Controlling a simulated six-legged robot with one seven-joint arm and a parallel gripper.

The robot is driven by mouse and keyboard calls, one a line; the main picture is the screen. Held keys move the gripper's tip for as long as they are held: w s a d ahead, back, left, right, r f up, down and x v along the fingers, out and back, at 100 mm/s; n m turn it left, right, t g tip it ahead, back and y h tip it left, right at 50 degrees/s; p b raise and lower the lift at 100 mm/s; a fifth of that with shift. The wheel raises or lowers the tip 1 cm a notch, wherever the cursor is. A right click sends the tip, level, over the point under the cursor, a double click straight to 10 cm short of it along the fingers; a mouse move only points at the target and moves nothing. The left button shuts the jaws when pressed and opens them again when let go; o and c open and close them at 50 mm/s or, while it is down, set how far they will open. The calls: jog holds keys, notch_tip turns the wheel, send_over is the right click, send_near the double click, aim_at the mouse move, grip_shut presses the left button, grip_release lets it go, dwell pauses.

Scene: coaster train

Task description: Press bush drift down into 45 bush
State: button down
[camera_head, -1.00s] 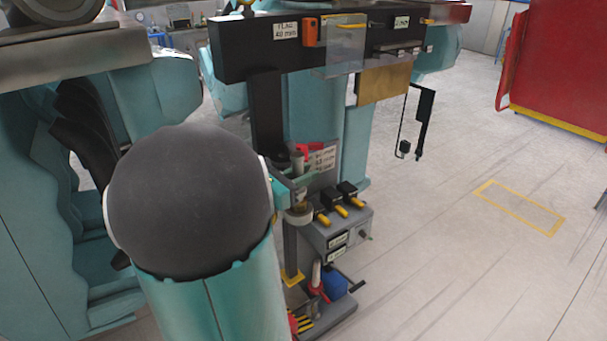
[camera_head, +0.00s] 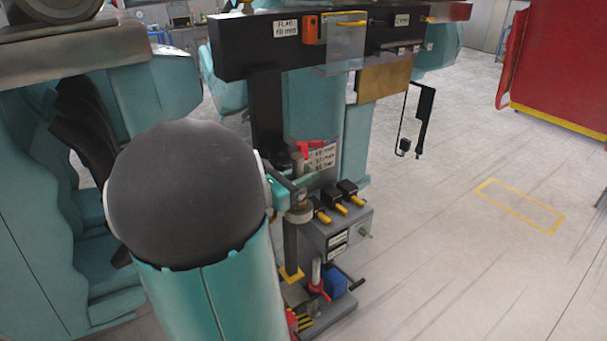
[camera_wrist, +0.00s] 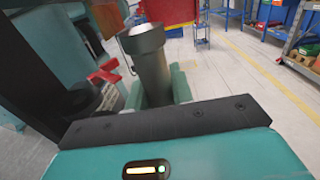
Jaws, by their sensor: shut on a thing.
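The bush drift, a dark grey metal cylinder (camera_wrist: 148,62), stands upright in the wrist view, with a wider top. My gripper (camera_wrist: 156,96) is shut around its lower part, with teal fingers at its sides. In the head view my gripper (camera_head: 291,190) is at the column of the grey stand, partly hidden behind my arm's round dark joint. A pale ring (camera_head: 299,214) shows just below the fingers; I cannot tell whether it is the 45 bush. The drift's lower end and its contact with the bush are hidden.
A red lever (camera_head: 308,148) and a white label plate (camera_head: 322,158) are close behind the gripper. Black blocks with yellow handles (camera_head: 338,203) sit on the grey stand. A black tool beam (camera_head: 245,46) hangs above. Open floor lies to the right, before a red cabinet (camera_head: 560,70).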

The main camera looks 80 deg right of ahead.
jog(key=shift+f, duration=0.75)
dwell(1.1)
jog(key=c, duration=1.1)
grip_release()
jog(key=shift+c, duration=0.2)
jog(key=v, duration=1.3)
jog(key=shift+w+a, duration=0.25)
jog(key=shift+a, duration=0.05)
